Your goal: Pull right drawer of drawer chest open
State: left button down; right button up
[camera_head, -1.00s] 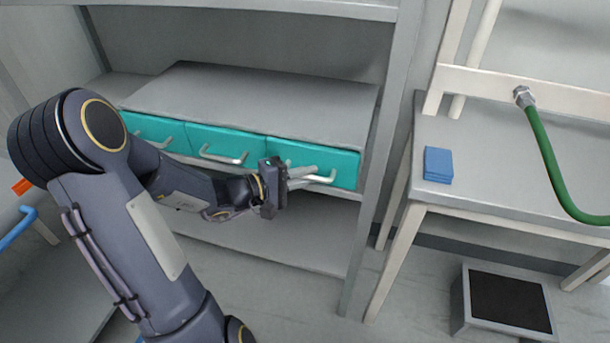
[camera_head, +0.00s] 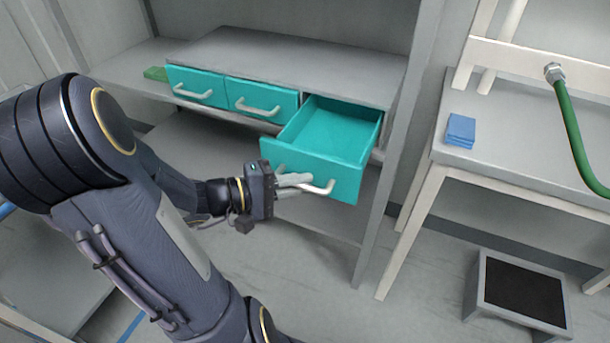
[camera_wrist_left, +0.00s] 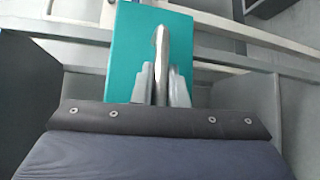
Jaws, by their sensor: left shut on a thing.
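The drawer chest (camera_head: 290,58) is a grey box with teal drawers, standing on a shelf. Its right drawer (camera_head: 312,170) is pulled well out, and its inside shows empty. My left gripper (camera_head: 300,182) is shut on the pale handle (camera_head: 325,188) at the drawer's front. In the left wrist view the fingers (camera_wrist_left: 162,85) sit on both sides of the handle (camera_wrist_left: 161,45), with the teal front (camera_wrist_left: 122,50) behind. The left drawer (camera_head: 197,85) and middle drawer (camera_head: 262,100) are closed. My right gripper is not in view.
A green item (camera_head: 155,74) lies on the shelf left of the chest. A shelf post (camera_head: 398,140) stands close to the right of the open drawer. A table (camera_head: 490,170) with blue pads (camera_head: 460,130) and a green hose (camera_head: 575,140) is at right. A dark-topped step (camera_head: 520,292) is on the floor.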

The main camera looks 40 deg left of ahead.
pick_arm(q)
jog(key=shift+s+d, duration=0.1)
jog(key=shift+s, duration=0.25)
jog(key=c, duration=1.5)
grip_release()
jog(key=shift+o, duration=0.2)
jog(key=v, duration=0.7)
jog(key=shift+s+a, duration=0.3)
